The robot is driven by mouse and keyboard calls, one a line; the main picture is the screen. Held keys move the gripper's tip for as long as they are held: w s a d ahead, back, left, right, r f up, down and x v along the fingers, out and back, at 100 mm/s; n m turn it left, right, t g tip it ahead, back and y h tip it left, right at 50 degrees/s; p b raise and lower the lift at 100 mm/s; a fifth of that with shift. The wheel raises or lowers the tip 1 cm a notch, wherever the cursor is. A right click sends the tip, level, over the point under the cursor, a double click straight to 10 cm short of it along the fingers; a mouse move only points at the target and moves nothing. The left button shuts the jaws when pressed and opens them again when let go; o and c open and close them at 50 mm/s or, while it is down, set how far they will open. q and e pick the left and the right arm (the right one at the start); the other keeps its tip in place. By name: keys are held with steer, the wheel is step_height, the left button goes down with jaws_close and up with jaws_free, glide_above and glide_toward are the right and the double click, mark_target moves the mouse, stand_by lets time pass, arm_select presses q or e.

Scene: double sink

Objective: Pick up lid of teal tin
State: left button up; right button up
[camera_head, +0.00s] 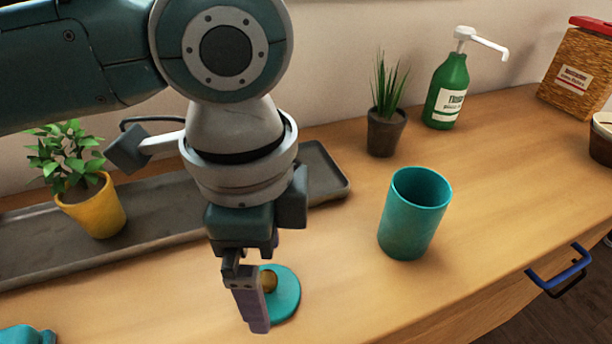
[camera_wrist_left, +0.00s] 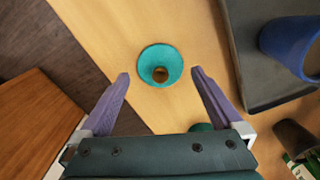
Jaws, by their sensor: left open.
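The lid (camera_head: 285,295) is a flat teal disc with a brown knob, lying on the wooden counter. In the left wrist view the lid (camera_wrist_left: 149,55) lies between and a little beyond the fingertips. The teal tin (camera_head: 408,225) stands upright and open to the right of the lid; a sliver of teal at the gripper's edge in the wrist view may be the tin. My left gripper (camera_head: 260,312) is open and empty, pointing down above the lid, its fingers apart in the wrist view (camera_wrist_left: 160,75). In the head view it partly hides the lid. My right gripper is not in view.
A grey tray (camera_head: 160,205) runs behind, with a yellow potted plant (camera_head: 95,208). A small dark potted plant (camera_head: 386,130), green pump bottle (camera_head: 447,90) and box (camera_head: 577,75) stand at the back. A dark blue object (camera_wrist_left: 290,45) shows in the wrist view. Counter around the lid is clear.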

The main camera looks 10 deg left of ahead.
arm_select(q)
step_height(320, 180, down, 2)
steer(key=shift+f, duration=0.15)
steer(key=c, duration=1.1)
